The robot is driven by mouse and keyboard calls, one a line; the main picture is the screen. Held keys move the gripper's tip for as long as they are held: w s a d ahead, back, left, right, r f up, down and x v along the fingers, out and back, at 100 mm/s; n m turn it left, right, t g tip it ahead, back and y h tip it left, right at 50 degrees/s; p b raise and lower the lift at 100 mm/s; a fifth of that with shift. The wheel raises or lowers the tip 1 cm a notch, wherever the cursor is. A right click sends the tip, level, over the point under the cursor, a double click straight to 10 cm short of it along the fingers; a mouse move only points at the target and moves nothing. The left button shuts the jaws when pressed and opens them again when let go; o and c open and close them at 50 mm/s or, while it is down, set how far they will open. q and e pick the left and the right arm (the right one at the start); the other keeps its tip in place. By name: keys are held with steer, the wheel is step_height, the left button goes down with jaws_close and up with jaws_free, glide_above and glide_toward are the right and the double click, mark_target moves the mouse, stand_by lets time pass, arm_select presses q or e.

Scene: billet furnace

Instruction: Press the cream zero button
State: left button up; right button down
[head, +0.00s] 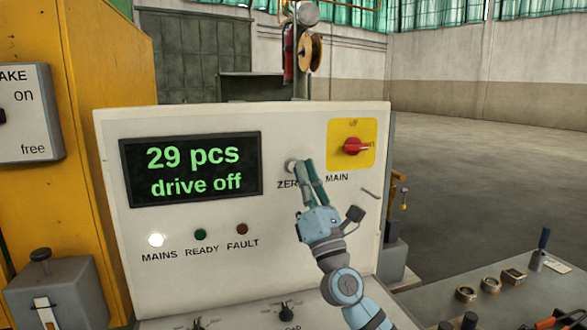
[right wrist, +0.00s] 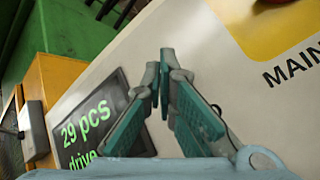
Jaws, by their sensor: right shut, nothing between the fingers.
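The cream zero button (head: 290,165) sits on the pale control panel (head: 290,250), above the label ZERO. It is partly covered by my right gripper (head: 303,163). The green-padded fingers are shut and empty, with their tips at the button's right edge in the head view; I cannot tell whether they touch it. In the right wrist view my right gripper (right wrist: 162,65) points at the panel face, and the button is hidden there. The display (head: 192,169) reads "29 pcs" and "drive off". My left gripper is out of view.
The red MAIN switch (head: 353,146) on its yellow plate is close to the right of the fingers. Below the display are a lit white MAINS lamp (head: 156,240) and dark READY and FAULT lamps. A yellow cabinet (head: 110,120) stands at left.

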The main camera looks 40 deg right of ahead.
steer(key=shift+w, duration=0.1)
stand_by(0.8)
steer(key=shift+w+d, duration=0.1)
steer(key=shift+w, duration=0.2)
steer(key=shift+w+d+b, duration=0.15)
steer(key=shift+w+b, duration=0.2)
steer(key=shift+b, duration=0.2)
stand_by(0.4)
stand_by(0.4)
steer(key=shift+s+a+p, duration=0.3)
steer(key=shift+s+p, duration=0.1)
steer(key=shift+s, duration=0.4)
steer(key=shift+y, duration=0.3)
steer(key=s, duration=0.1)
steer(key=s+a+p, duration=0.1)
steer(key=s, duration=0.2)
steer(key=shift+s+a+p, duration=0.3)
steer(key=shift+p, duration=0.05)
